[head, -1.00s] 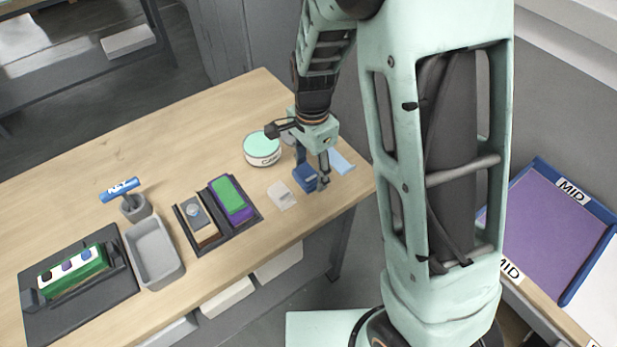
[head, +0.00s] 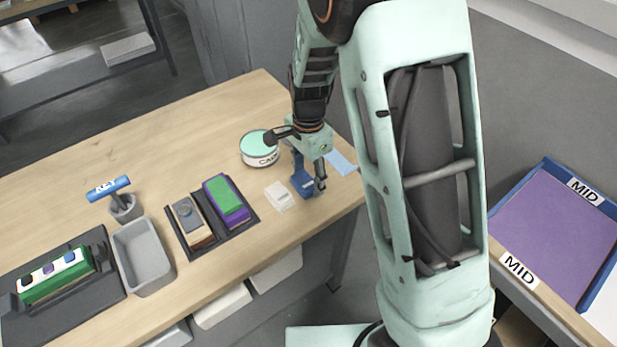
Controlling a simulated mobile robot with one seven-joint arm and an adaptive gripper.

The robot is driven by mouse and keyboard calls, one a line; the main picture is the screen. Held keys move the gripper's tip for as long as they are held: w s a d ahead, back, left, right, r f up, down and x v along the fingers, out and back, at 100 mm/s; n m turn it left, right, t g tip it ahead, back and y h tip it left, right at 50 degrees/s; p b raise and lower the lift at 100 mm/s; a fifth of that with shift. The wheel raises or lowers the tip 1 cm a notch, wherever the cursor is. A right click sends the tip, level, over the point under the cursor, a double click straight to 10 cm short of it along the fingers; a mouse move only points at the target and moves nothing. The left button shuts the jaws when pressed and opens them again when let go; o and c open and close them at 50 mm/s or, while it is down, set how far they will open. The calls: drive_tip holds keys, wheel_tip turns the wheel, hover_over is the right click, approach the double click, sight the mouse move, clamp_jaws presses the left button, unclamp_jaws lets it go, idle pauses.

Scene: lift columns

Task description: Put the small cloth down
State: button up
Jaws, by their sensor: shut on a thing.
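The small cloth (head: 302,186) appears as a dark blue, block-like piece at the right end of the wooden table. My gripper (head: 310,187) points down and is shut on it. The cloth is at or just above the table top; I cannot tell whether it touches. One finger and part of the cloth are hard to make out at this size.
A white block (head: 279,196) lies just left of the cloth, and a round can (head: 259,148) stands behind. A flat light blue piece (head: 341,163) lies to the right. A black two-part tray (head: 241,221) and a grey bin (head: 143,256) stand further left. The table's front edge is close.

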sight(309, 178)
drive_tip(key=shift+f, duration=0.15)
drive_tip(key=o, duration=1)
wheel_tip(309, 178, up, 12)
drive_tip(key=shift+r, duration=0.2)
drive_tip(key=shift+d, duration=0.1)
